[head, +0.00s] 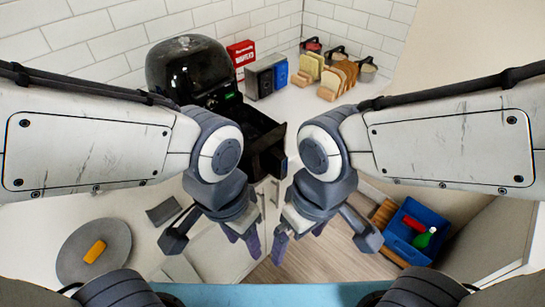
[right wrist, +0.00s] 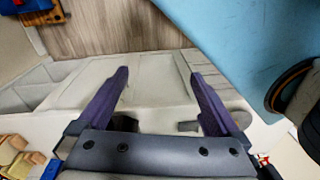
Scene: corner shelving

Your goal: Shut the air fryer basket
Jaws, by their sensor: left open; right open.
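The black, glossy, domed air fryer (head: 186,66) stands on the counter against the tiled wall at the back left in the head view. Its black basket (head: 258,134) is pulled out toward the lower right, with its open top showing. My left gripper (head: 243,240) is open and empty, in front of and below the basket. My right gripper (head: 290,243) is open and empty just to its right, also apart from the basket. In the right wrist view my right gripper's fingers (right wrist: 160,85) are spread with nothing between them.
Behind the basket stand a red box (head: 241,55), a grey toaster-like box (head: 266,76), a blue box (head: 280,75) and bread slices (head: 337,80). A grey round plate (head: 75,262) with an orange block (head: 95,251) is at left. A blue bin (head: 402,232) is at lower right.

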